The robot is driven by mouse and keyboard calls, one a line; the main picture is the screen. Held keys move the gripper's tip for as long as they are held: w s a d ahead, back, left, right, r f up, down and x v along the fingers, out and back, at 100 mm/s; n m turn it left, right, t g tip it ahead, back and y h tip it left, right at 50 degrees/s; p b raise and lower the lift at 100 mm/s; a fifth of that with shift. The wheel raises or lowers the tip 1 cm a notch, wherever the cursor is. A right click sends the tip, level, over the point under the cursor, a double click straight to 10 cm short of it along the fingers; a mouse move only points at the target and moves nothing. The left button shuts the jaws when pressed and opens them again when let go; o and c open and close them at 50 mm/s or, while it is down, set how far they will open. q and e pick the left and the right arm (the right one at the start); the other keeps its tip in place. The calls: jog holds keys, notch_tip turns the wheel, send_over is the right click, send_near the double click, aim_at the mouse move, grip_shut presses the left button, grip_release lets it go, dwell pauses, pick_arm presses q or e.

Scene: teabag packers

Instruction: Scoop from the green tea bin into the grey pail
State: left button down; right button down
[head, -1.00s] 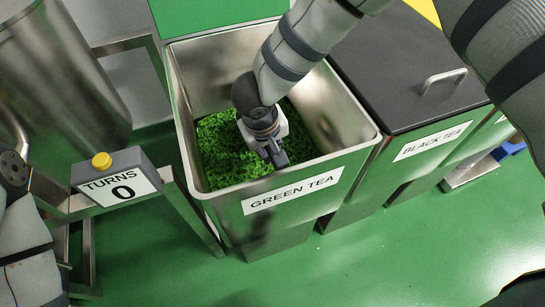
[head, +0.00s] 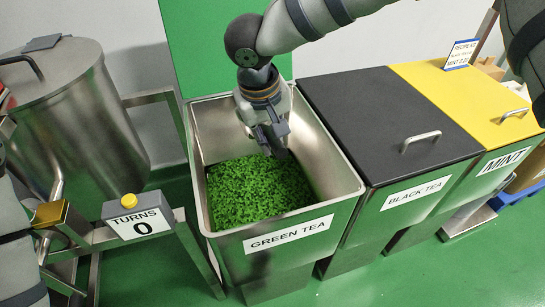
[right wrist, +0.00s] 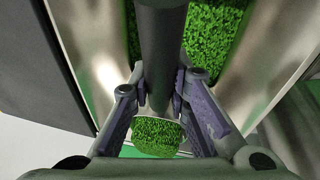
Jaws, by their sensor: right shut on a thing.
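The open green tea bin (head: 212,227) stands in the middle of the head view, with loose green leaves (head: 258,190) inside. My right gripper (head: 275,145) is over the back part of the bin, above the leaves, pointing down. In the right wrist view, its fingers (right wrist: 160,92) are shut on a dark handle (right wrist: 160,45). A rounded scoop end (right wrist: 157,136) full of green leaves shows beyond the fingers. The scoop is mostly hidden behind the gripper in the head view. I do not see the grey pail. My left gripper is out of view; only arm parts show at the left.
The black tea bin (head: 385,120) with its dark closed lid and the yellow-lidded mint bin (head: 465,95) stand to the right. A steel drum (head: 75,110) and a TURNS counter (head: 140,219) reading 0 are at the left. Green floor lies in front.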

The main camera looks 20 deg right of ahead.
jog(key=w+d+v, duration=0.2)
jog(key=v, duration=1.1)
jog(key=shift+w+r, duration=0.15)
jog(key=shift+r, duration=0.25)
